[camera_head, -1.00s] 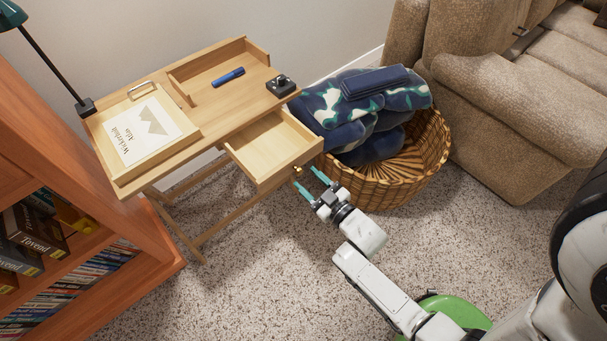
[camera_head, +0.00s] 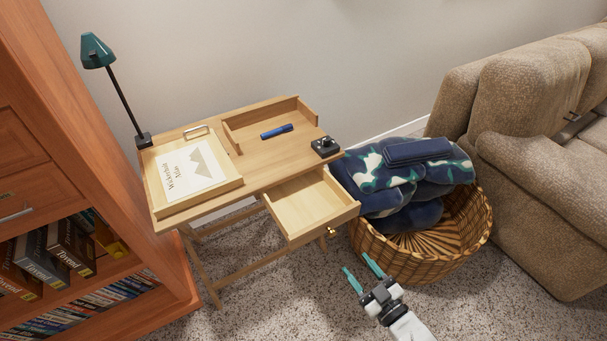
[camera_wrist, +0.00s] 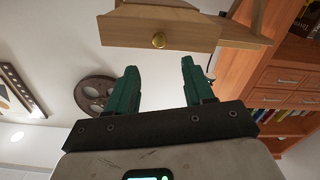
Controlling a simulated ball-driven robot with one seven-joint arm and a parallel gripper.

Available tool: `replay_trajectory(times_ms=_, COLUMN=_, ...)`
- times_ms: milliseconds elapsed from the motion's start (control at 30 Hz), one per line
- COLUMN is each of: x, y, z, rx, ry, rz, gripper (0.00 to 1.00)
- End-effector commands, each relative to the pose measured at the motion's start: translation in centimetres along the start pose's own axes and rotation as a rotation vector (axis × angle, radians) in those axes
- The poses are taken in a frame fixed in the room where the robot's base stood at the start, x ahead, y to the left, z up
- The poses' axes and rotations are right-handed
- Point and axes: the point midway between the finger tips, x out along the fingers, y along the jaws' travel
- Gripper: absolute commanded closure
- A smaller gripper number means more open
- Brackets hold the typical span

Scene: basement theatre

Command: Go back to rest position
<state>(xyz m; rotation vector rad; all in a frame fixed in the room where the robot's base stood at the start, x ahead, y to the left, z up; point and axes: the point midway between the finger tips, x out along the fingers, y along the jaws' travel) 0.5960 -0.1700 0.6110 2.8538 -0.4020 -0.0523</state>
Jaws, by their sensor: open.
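My gripper (camera_head: 363,274) is open and empty, with its teal fingers apart, low in front of the small wooden desk (camera_head: 268,152) and beside the wicker basket. The desk's drawer (camera_head: 308,203) is pulled out and looks empty; its brass knob (camera_head: 332,233) is above and left of my fingers, apart from them. In the wrist view my gripper (camera_wrist: 160,88) shows both fingers with nothing between them.
A wicker basket (camera_head: 455,256) of blue blankets stands right of the desk, near a tan sofa (camera_head: 530,180). A wooden bookcase (camera_head: 110,190) is at left. A tray, blue pen, small black device and green lamp (camera_head: 97,50) are on the desk. Carpet in front is open.

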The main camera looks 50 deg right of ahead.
Motion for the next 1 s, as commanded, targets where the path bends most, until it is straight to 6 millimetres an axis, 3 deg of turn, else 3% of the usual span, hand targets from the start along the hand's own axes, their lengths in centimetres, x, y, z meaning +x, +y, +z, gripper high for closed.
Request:
replay_trajectory(times_ms=333, x=1.0, y=0.1, z=-0.6, rx=0.006, ry=-0.061, rz=-0.009, gripper=0.48)
replay_trajectory(times_ms=633, x=3.7, y=-0.3, z=-2.1, rx=0.044, ry=-0.412, rz=-0.067, gripper=0.48)
replay_trajectory(times_ms=800, x=3.4, y=-1.1, z=-3.7, rx=0.064, ry=-0.628, rz=-0.116, gripper=0.48)
replay_trajectory(times_ms=1000, x=1.2, y=-2.3, z=-6.4, rx=0.075, ry=-0.883, rz=-0.189, gripper=0.48)
